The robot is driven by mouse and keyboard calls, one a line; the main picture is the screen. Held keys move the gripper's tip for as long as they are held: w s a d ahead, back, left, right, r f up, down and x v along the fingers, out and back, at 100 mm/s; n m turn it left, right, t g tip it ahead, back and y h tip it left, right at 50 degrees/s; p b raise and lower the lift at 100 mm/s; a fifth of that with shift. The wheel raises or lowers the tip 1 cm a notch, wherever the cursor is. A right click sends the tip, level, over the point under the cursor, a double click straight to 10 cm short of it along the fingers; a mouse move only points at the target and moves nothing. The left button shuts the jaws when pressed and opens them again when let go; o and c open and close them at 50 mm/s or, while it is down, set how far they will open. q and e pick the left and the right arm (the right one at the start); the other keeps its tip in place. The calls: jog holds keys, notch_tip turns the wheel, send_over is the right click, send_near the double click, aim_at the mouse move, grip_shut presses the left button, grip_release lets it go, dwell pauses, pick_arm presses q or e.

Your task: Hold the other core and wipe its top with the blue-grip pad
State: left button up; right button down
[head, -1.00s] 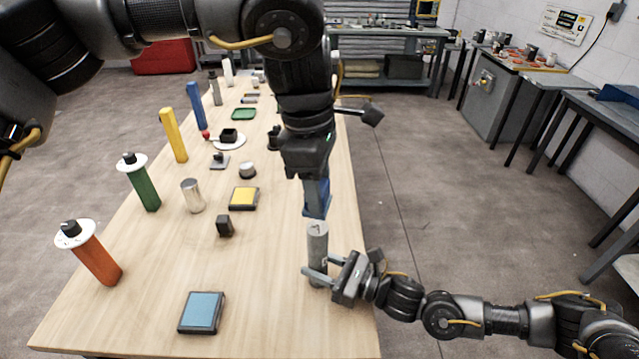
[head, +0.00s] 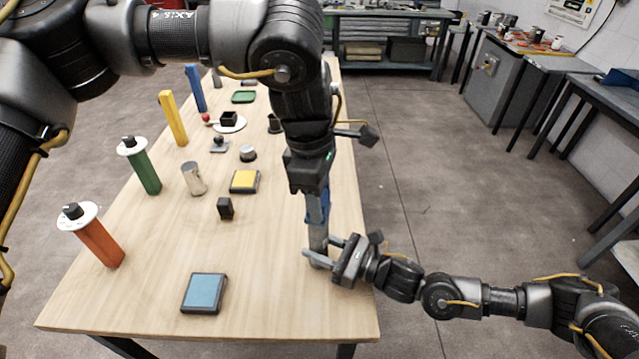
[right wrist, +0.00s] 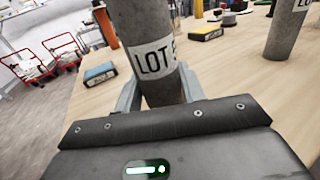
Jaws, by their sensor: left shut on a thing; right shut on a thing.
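My right gripper (head: 330,257) is shut around a grey cylindrical core (head: 318,239) and holds it upright near the table's right edge. In the right wrist view this core (right wrist: 150,50) stands between the fingers and bears a "LOT" label. My left gripper (head: 316,188) is shut on the blue-grip pad (head: 317,212), directly above the core. The pad hides the core's top; it looks at or very near it, but contact cannot be told. A second grey core (head: 193,179) stands on the table to the left, and also shows in the right wrist view (right wrist: 287,30).
On the wooden table (head: 260,290) are a light-blue pad box (head: 204,293), a yellow pad box (head: 244,181), a small dark block (head: 225,208), and orange (head: 99,243), green (head: 144,172) and yellow (head: 173,118) posts. The table front between them is clear.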

pick_arm(q)
jog(key=shift+f, duration=0.75)
jog(key=shift+w+r, duration=0.1)
jog(key=shift+w, duration=0.25)
jog(key=shift+c, duration=0.4)
jog(key=shift+w+f, duration=0.2)
jog(key=shift+w, duration=0.2)
jog(key=shift+s, duration=0.8)
jog(key=shift+r, duration=4.1)
jog(key=shift+f, duration=0.1)
jog(key=shift+f, duration=0.1)
